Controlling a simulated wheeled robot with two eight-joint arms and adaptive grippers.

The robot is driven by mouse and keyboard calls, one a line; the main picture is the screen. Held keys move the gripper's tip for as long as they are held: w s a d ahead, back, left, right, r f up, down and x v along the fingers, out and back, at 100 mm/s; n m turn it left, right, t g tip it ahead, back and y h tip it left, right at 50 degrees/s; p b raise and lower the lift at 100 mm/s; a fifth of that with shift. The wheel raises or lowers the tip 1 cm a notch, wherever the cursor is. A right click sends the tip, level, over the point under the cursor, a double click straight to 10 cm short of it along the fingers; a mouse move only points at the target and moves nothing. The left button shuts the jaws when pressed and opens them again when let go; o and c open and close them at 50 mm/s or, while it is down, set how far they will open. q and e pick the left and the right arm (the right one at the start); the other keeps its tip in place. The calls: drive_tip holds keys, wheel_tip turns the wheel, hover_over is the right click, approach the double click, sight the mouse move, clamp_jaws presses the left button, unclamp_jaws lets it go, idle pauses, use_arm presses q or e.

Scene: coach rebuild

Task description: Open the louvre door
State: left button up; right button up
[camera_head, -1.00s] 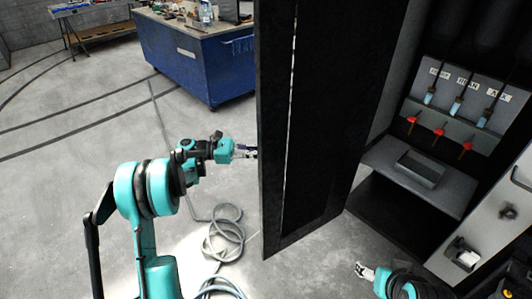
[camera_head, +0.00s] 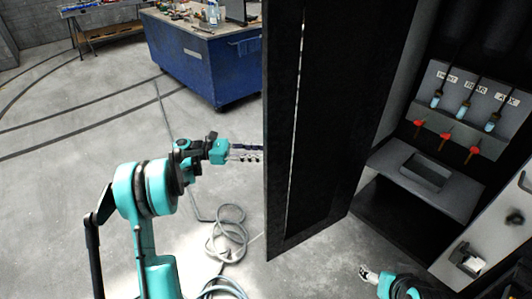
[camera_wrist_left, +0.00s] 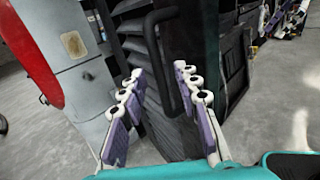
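The louvre door (camera_head: 335,120) is a tall dark panel standing open at the left of the cabinet opening in the head view. Its slats (camera_wrist_left: 135,50) and a black bar handle (camera_wrist_left: 156,60) show in the left wrist view. My left gripper (camera_head: 252,153) is beside the door's left edge, with a small gap in the picture. Its fingers (camera_wrist_left: 158,85) are spread, and the handle appears between them; I cannot tell how deep. The handle is not visible in the head view. My right gripper (camera_head: 369,274) is low in front of the cabinet, its fingers too small to judge.
The cabinet interior holds a grey shelf (camera_head: 447,204) and a panel with red levers (camera_head: 445,135). A blue workbench (camera_head: 205,60) stands behind, left of the door. A coiled hose (camera_head: 228,240) lies on the floor near my left arm.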

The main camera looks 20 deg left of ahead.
use_arm(q)
drive_tip(key=v, duration=0.9)
